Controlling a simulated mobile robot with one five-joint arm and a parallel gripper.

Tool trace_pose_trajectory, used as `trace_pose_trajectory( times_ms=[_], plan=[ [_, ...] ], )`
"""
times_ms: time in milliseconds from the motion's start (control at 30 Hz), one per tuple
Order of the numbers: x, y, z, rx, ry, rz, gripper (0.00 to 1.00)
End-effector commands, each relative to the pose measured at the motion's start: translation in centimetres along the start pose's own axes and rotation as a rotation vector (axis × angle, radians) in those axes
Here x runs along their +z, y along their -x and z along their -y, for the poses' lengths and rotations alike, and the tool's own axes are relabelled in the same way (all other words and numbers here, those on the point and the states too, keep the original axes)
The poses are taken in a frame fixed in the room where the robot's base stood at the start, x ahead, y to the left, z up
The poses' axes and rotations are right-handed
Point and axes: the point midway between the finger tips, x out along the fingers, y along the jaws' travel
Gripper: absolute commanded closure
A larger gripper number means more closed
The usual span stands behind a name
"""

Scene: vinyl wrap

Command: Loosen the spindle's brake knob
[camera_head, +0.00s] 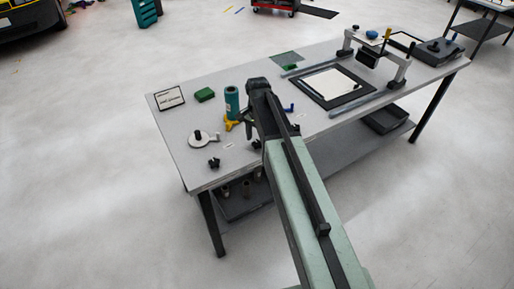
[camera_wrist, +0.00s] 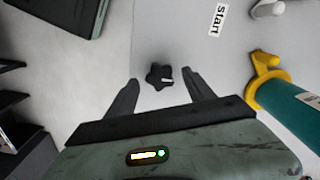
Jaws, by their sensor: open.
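A black star-shaped knob (camera_wrist: 158,76) shows in the wrist view against the pale grey worktop, near its edge. My gripper (camera_wrist: 160,80) is open, with one finger on each side of the knob. Gaps show between the knob and both fingers, and I see no contact. A teal roll (camera_wrist: 298,112) on a yellow holder (camera_wrist: 264,84) lies just right of the gripper. In the head view the teal roll (camera_head: 232,102) and yellow holder (camera_head: 231,125) stand left of my arm, which hides part of the worktop there.
A green block (camera_head: 205,95) and a sign (camera_head: 169,98) lie behind. A black-framed panel (camera_head: 327,85) lies to the right.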

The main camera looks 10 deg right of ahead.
Motion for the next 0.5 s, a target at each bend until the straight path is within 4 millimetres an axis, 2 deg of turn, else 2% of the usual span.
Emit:
trace_pose_trajectory(
  times_ms=[33,67,333,500],
  plan=[
    [-0.01,-1.13,-0.01,0.000,0.000,0.000,0.38],
    [0.00,-1.23,-0.01,0.000,0.000,0.000,0.38],
    [-0.02,-0.99,-0.03,0.000,0.000,0.000,0.38],
    [-0.03,-0.99,-0.04,0.000,0.000,0.000,0.86]
  ],
)
